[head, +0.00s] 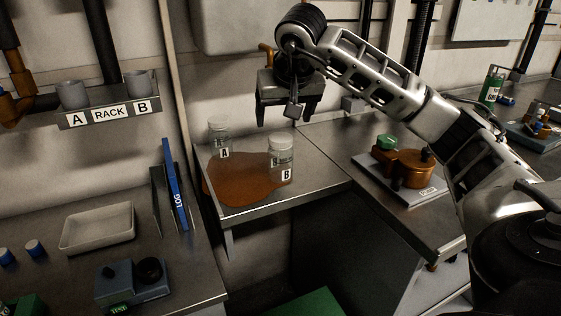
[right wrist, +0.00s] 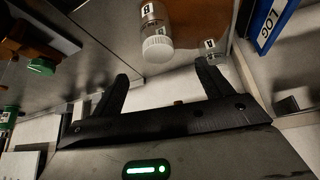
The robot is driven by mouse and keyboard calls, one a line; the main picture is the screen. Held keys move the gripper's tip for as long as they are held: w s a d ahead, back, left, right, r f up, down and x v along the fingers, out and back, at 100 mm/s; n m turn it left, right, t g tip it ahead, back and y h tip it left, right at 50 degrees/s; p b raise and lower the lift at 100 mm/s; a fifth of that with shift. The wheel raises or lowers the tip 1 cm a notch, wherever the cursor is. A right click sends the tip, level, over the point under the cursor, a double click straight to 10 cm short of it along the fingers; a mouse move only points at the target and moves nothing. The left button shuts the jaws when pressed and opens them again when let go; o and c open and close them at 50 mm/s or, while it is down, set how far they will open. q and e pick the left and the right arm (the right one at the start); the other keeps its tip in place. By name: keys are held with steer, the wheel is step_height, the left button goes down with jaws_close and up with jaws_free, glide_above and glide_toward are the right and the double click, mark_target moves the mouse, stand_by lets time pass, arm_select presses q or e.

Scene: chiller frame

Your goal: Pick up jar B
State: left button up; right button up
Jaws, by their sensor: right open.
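Jar B (head: 281,160) is a clear jar with a pale lid and a B label. It stands upright on the small metal shelf (head: 258,207), on or at the edge of a brown spill. Jar A (head: 219,139) stands behind it to the left. My right gripper (head: 289,112) is open and empty, above and behind jar B in the head view. In the right wrist view, jar B (right wrist: 154,32) lies just beyond the gap between the open fingers (right wrist: 164,74), not between them. Jar A (right wrist: 211,47) shows close to one fingertip. My left gripper is not in view.
The brown spill (head: 235,184) covers much of the shelf. A rack (head: 108,108) labelled A and B holds two grey cups at upper left. A blue LOG binder (head: 177,185) stands left of the shelf. A copper-coloured device (head: 408,170) sits on the right counter.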

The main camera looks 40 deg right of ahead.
mark_target(279, 138)
steer(key=x, duration=0.7)
steer(key=shift+w+f, duration=0.1)
steer(key=shift+p+x, duration=0.5)
steer(key=shift+x, duration=2.25)
steer(key=shift+s+d, duration=0.15)
steer(key=shift+s, duration=0.05)
steer(key=c, duration=1.1)
